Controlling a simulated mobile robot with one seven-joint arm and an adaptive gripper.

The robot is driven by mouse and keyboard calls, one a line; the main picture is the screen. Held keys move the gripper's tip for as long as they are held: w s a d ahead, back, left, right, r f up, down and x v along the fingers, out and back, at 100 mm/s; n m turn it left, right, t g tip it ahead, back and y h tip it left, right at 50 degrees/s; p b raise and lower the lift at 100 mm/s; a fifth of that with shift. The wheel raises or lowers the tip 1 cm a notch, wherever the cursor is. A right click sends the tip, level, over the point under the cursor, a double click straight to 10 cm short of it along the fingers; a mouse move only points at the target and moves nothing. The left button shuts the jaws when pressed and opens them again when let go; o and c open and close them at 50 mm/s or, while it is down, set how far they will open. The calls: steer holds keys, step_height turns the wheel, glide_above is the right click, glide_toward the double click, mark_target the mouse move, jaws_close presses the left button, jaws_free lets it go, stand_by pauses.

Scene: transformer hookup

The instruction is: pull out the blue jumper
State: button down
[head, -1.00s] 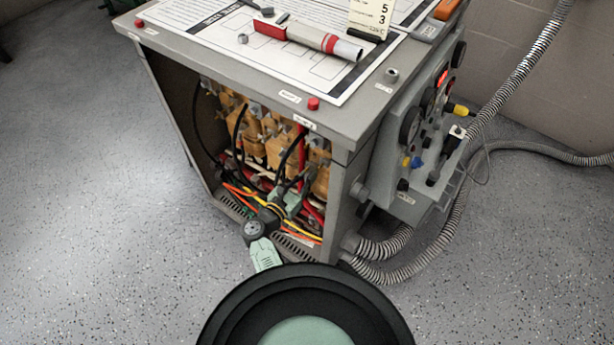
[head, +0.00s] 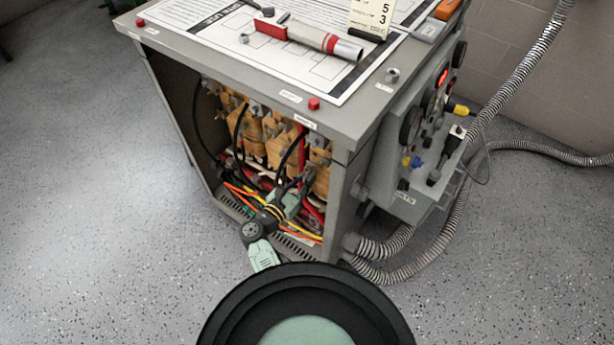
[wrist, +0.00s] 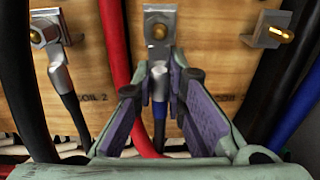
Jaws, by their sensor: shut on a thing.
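The blue jumper (wrist: 159,132) shows in the wrist view as a dark blue cable hanging below a grey metal lug (wrist: 158,85). The lug lies between the two purple-padded fingers of my gripper (wrist: 159,88), which is shut on this end. A metal tab with a brass stud (wrist: 159,32) is right above it on the wooden board.
A red cable (wrist: 117,70) runs close left of my fingers, and black cables (wrist: 22,80) stand at both sides. Another lug (wrist: 60,80) is at the left. The cabinet frame (head: 340,205) is close right of my gripper; orange and yellow wires (head: 240,192) lie low inside.

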steer(key=shift+v, duration=1.3)
steer(key=shift+f+v, duration=0.2)
steer(key=shift+v, duration=2.15)
